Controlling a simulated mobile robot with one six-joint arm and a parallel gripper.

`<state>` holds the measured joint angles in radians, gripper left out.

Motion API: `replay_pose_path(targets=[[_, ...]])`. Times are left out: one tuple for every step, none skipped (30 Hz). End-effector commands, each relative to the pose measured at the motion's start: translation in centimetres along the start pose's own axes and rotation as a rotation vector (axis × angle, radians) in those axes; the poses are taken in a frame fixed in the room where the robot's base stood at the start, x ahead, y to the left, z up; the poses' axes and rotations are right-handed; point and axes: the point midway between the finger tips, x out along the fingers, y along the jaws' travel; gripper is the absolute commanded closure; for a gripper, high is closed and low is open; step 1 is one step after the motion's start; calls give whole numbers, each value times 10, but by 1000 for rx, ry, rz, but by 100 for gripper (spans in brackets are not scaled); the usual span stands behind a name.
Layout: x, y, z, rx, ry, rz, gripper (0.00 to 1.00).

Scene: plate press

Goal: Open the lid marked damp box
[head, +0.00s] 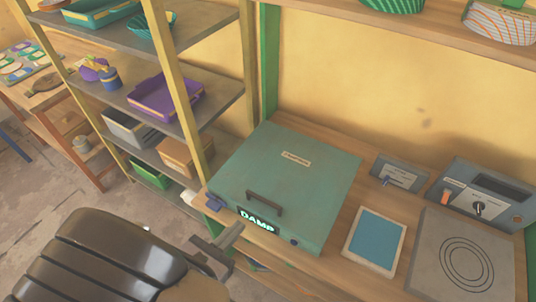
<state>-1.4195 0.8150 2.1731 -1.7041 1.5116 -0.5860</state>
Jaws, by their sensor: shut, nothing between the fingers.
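The damp box (318,240) is a wide teal box on the wooden bench, with a glowing DAMP sign (257,221) on its front. Its flat lid (290,168) is down and closed, with a small paper label near the back. A dark bar handle (264,203) stands on the lid near its front edge. My gripper (236,230) is at the lower middle, in front of the box's left front corner. It appears shut and empty, apart from the handle. My dark arm covers the lower left, and part of the gripper is hard to make out.
Right of the box are a blue-topped pad (374,240), a small grey switch panel (399,174), a control box (484,196) and a grey plate with rings (464,255). A shelf rack (184,90) with trays stands left. An upper shelf (400,24) overhangs behind.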

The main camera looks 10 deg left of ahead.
Motion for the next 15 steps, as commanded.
replay_pose_path(targets=[[0, 3, -4, -17, -7, 16, 100], [2, 4, -4, -21, -9, 20, 100], [7, 4, -5, -21, -9, 19, 100], [12, 3, -5, -20, -8, 17, 100], [18, 3, -6, -20, -8, 17, 100], [26, 2, -6, -20, -7, 15, 100], [33, 3, -6, -19, -7, 15, 100], [40, 3, -6, -17, -7, 14, 100], [48, 3, -6, -17, -7, 13, 100], [54, 3, -6, -17, -7, 14, 100], [61, 3, -6, -16, -7, 13, 100], [68, 3, -6, -17, -6, 14, 100], [73, 3, -6, -17, -6, 14, 100], [78, 3, -6, -17, -6, 14, 100], [83, 4, -5, -16, -5, 15, 100]])
